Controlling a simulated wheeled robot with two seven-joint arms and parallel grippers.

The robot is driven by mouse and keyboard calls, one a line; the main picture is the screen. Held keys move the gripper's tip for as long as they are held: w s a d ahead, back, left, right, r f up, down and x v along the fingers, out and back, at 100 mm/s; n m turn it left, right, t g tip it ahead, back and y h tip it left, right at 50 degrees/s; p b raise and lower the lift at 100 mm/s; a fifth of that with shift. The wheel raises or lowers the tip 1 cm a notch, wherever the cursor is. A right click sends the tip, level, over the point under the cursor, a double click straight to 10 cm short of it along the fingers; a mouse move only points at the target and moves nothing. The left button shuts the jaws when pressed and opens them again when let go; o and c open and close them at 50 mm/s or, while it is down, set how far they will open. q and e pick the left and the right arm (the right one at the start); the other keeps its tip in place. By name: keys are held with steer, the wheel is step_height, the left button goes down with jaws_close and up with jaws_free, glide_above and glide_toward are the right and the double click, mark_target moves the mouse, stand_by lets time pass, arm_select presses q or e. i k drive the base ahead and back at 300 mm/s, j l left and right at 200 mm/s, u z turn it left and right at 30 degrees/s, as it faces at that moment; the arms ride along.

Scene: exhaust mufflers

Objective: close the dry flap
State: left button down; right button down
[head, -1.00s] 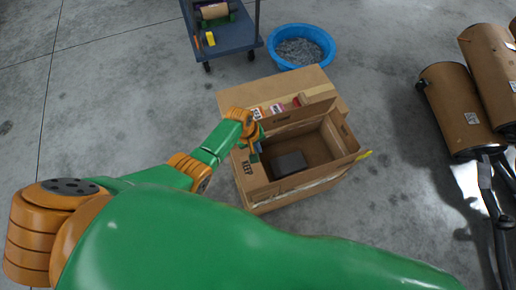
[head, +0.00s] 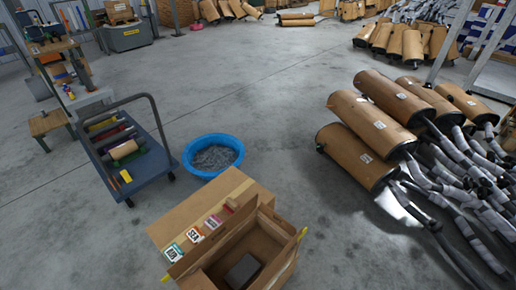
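An open cardboard box (head: 283,270) stands on the floor at the bottom of the head view, cut off by the lower edge. A broad cardboard panel (head: 215,197) lies along its far left side. Small labels in green, white and red (head: 195,235) show along the near edge of that panel; one seems to read "SEA". A dark grey block (head: 243,271) sits inside the box. I cannot read the word "dry" on any flap, and the near side of the box is out of view. Neither of my grippers is in view.
A blue tub (head: 212,155) of grey material stands behind the box. A blue cart (head: 128,158) with rolls is at the left. Brown mufflers (head: 358,155) with wrapped pipes lie at the right. Bare floor (head: 265,110) lies beyond the tub.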

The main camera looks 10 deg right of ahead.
mark_target(287, 227)
steer(key=l+u, duration=0.25)
steer(key=l, duration=0.35)
steer(key=k+l+u, duration=0.1)
steer(key=l+u, duration=0.2)
steer(key=l, duration=0.3)
steer(key=k+l+u, duration=0.1)
steer(key=l+u, duration=0.15)
steer(key=l, duration=0.35)
steer(key=i+l+u, duration=0.25)
steer(key=l, duration=0.2)
steer(key=l+u, duration=0.25)
steer(key=l, duration=0.25)
steer(key=i+l+u, duration=0.25)
steer(key=l, duration=0.3)
steer(key=i+l+u, duration=0.25)
steer(key=k+l, duration=0.05)
